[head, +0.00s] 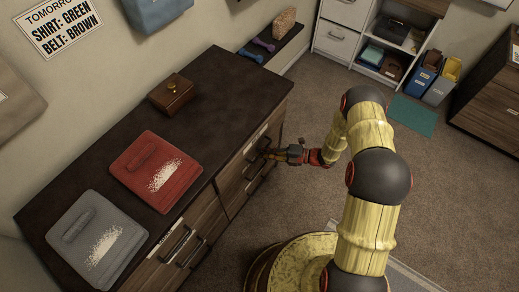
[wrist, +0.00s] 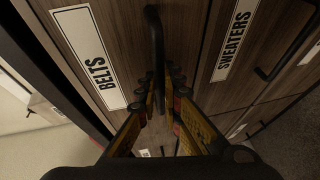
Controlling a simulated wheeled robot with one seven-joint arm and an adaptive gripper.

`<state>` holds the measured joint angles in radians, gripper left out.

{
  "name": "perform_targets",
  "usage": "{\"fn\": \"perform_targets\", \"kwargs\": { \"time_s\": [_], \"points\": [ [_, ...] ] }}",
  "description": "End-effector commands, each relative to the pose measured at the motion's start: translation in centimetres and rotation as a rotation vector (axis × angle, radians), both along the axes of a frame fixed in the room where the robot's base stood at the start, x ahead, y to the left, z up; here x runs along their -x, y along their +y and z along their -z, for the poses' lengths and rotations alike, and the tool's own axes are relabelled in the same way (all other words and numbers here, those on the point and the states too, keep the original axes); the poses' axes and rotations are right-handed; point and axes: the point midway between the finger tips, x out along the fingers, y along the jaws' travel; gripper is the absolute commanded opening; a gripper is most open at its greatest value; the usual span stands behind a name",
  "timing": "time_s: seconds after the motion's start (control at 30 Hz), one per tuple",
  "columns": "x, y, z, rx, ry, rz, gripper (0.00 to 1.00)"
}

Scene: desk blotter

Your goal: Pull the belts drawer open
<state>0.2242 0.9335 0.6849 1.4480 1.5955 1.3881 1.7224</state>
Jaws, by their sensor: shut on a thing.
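The belts drawer (wrist: 125,25) has a wood-grain front with a white BELTS label (wrist: 88,58). It is the upper drawer at the right end of the dark-topped dresser (head: 212,80). My gripper (head: 270,154) reaches it from the right. In the wrist view, my gripper's fingers (wrist: 164,88) are shut on the dark bar handle (wrist: 155,35), one on each side. The fingers hide part of the handle. The drawer front looks about level with the front below; a small gap cannot be told.
The sweaters drawer (wrist: 225,60) is just below, with its own handle (wrist: 285,50). A red folded garment (head: 155,170), a grey one (head: 95,238) and a wooden box (head: 172,93) lie on the dresser top.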

Motion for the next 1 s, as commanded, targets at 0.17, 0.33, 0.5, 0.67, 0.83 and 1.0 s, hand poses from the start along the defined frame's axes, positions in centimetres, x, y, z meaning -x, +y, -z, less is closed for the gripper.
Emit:
{"fn": "perform_targets", "kwargs": {
  "time_s": [0.17, 0.33, 0.5, 0.67, 0.83, 1.0],
  "points": [
    [2.3, -3.1, -0.1, 0.0, 0.005, 0.006, 0.0],
    [5.1, -6.8, -0.1, 0.001, 0.004, 0.008, 0.0],
    [8.1, -10.5, -0.1, 0.001, 0.004, 0.008, 0.0],
    [10.8, -13.9, 0.0, 0.001, 0.004, 0.008, 0.0],
    [13.2, -17.0, 0.0, 0.001, 0.002, 0.006, 0.0],
    [15.0, -19.3, 0.1, 0.001, 0.002, 0.005, 0.0]
  ]
}}
